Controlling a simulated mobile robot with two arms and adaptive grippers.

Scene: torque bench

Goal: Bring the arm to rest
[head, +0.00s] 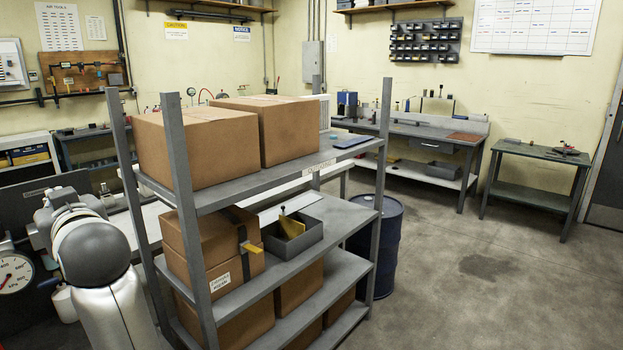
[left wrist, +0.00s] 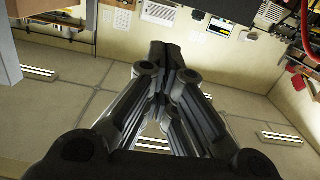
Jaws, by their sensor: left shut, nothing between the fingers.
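My left arm (head: 92,250) comes in at the lower left of the head view, beside the grey shelf rack. Its gripper does not show clearly there. In the left wrist view my left gripper (left wrist: 166,55) is shut, with its two dark fingers pressed together and nothing between them. It points into open air, with the wall and what looks like the ceiling behind it, tilted in the picture. My right arm and gripper are in neither view.
The grey shelf rack (head: 290,180) with cardboard boxes (head: 210,145) stands close to the right of my left arm. A blue drum (head: 385,245) stands behind it. A dial gauge (head: 15,272) is at the far left. The floor (head: 500,285) at the right is clear.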

